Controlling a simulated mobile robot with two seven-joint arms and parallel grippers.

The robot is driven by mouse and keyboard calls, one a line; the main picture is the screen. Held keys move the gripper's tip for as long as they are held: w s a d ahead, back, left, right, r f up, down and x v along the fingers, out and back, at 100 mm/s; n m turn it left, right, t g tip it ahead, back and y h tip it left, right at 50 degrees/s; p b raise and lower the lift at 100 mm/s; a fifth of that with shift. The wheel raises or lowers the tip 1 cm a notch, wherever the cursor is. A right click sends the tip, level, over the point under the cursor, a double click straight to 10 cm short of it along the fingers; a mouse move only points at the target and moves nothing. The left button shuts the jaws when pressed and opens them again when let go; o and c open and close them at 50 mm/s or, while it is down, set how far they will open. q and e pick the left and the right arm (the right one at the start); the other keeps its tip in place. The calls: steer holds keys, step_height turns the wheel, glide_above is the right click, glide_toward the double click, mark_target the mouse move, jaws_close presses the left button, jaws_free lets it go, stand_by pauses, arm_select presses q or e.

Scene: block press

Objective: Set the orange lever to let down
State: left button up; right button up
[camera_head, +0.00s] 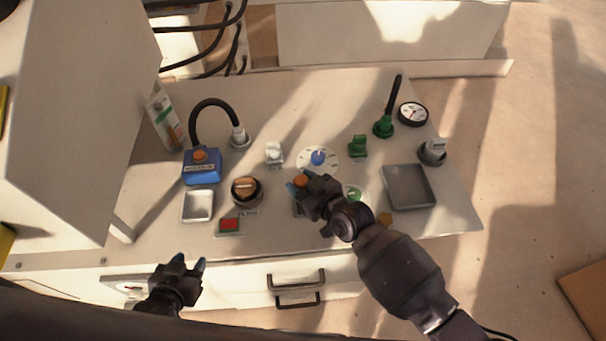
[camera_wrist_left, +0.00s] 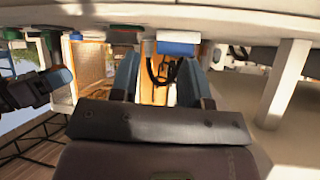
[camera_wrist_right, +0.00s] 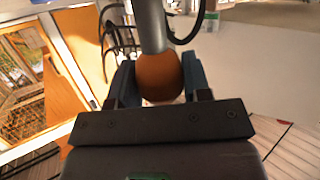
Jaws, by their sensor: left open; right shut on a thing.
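The orange lever is an orange ball knob (camera_head: 300,181) at the middle of the white panel (camera_head: 280,225). In the right wrist view the orange knob (camera_wrist_right: 160,77) sits on a grey metal rod (camera_wrist_right: 150,25). My right gripper (camera_head: 298,187) is shut on the knob, with a blue fingertip on each side of it. Its hand hides the lever's base and any marks there in the head view. My left gripper (camera_head: 190,268) is open and empty in front of the panel's near edge; it also shows in the left wrist view (camera_wrist_left: 158,78).
Around the knob are a blue dial (camera_head: 318,158), a green switch (camera_head: 358,146), a brown round knob (camera_head: 245,190), a red button (camera_head: 229,225) and a white switch (camera_head: 274,153). A tall white cabinet (camera_head: 70,120) stands at the left. A drawer handle (camera_head: 297,280) sticks out below the panel.

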steer(key=s, duration=0.2)
steer(key=p, duration=0.1)
steer(key=shift+s+d+f, duration=0.25)
steer(key=shift+s, duration=0.15)
steer(key=shift+s+d+f, duration=0.1)
steer(key=shift+s+f, duration=0.1)
steer(key=shift+s, duration=0.3)
arm_select(q)
steer(key=shift+s+r, duration=0.1)
steer(key=shift+r, duration=0.85)
arm_select(e)
steer(key=shift+s+d+f, duration=0.1)
steer(key=shift+s+f, duration=0.15)
steer(key=shift+s, duration=0.2)
steer(key=shift+f, duration=0.1)
steer(key=o, duration=1.3)
steer(key=shift+c, duration=0.2)
arm_select(q)
steer(key=shift+a, duration=0.1)
steer(key=shift+s, duration=0.15)
arm_select(e)
steer(key=shift+r, duration=0.2)
arm_select(q)
steer(key=shift+w+r+p, duration=0.35)
steer(key=shift+r+p, duration=0.3)
steer(key=shift+p, duration=0.1)
arm_select(e)
steer(key=v, duration=1)
steer(key=shift+s+d, duration=0.25)
